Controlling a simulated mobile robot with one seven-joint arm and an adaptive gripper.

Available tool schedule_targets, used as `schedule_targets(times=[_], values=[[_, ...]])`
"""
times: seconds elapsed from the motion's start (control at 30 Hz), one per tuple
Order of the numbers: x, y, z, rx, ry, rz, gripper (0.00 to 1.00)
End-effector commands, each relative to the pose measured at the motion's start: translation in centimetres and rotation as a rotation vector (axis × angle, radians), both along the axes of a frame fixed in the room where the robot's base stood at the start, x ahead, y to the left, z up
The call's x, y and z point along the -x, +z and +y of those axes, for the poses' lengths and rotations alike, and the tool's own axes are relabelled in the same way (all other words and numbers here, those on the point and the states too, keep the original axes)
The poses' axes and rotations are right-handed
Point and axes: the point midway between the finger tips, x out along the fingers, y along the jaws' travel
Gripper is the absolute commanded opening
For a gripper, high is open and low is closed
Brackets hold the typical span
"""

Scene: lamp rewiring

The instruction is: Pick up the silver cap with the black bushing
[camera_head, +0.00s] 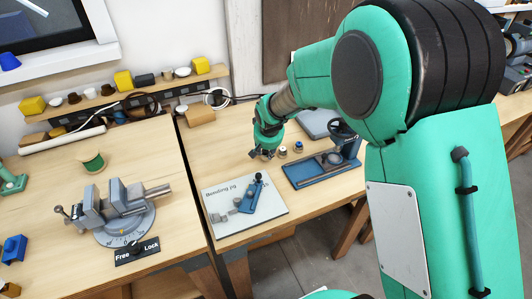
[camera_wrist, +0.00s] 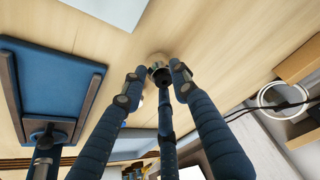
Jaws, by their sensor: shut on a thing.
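My gripper (camera_head: 264,153) is low over the back of the right-hand table in the head view. In the wrist view my gripper (camera_wrist: 156,76) has its dark blue fingers closed around a small round silver cap (camera_wrist: 158,60) with a dark centre, which fits the black bushing. The fingers hide part of the cap. I cannot tell whether it touches the wood or is just above it. In the head view the cap is too small and covered to make out.
Two small caps, one tan-topped (camera_head: 283,151) and one blue-topped (camera_head: 298,147), stand just right of my gripper. A blue tray (camera_head: 308,179) with a tool lies further right. The white bending jig board (camera_head: 272,213) is in front. A vise (camera_head: 120,212) stands on the left table.

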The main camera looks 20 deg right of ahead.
Motion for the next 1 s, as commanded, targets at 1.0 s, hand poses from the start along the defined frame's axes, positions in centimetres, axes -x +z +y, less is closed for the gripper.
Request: schedule_targets(times=[1.0], values=[[14.2,3.6,2.1,0.000,0.000,-0.001,0.00]])
